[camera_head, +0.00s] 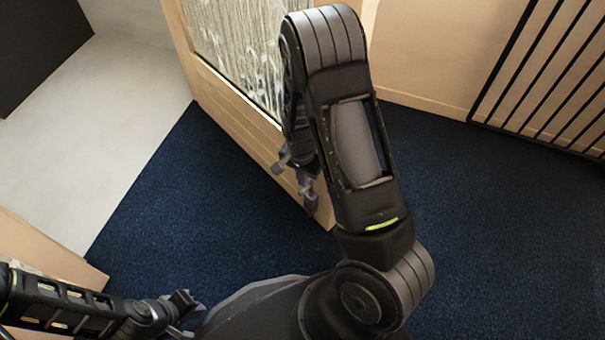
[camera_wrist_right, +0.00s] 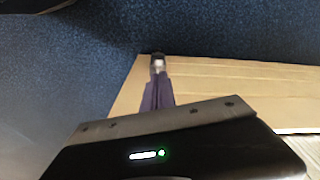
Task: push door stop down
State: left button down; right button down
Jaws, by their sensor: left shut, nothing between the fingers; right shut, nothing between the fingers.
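The wooden door with a patterned glass panel (camera_head: 228,90) stands open, its bottom corner reaching over the blue carpet. A small dark and silver piece (camera_wrist_right: 158,64), seemingly the door stop, shows at the door's edge in the right wrist view. My right gripper (camera_wrist_right: 157,95) is shut and empty, its purplish fingers pointing at that piece. I cannot tell whether they touch. In the head view my right gripper (camera_head: 304,182) is beside the door's lower corner, partly hidden by my arm. My left gripper (camera_head: 186,303) is shut and empty at the lower left, away from the door.
Blue carpet (camera_head: 480,220) lies open to the right and left of the door. A black slatted rack (camera_head: 540,75) stands against the wall at the upper right. Pale floor (camera_head: 110,110) lies at the left. Another wooden panel (camera_head: 45,250) stands near my left arm.

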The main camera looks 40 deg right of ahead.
aim_at(303, 191)
jog(key=shift+f, duration=1.05)
notch_tip(303, 191, down, 5)
jog(key=b, duration=0.3)
jog(key=shift+r, duration=0.15)
jog(key=shift+r, duration=0.1)
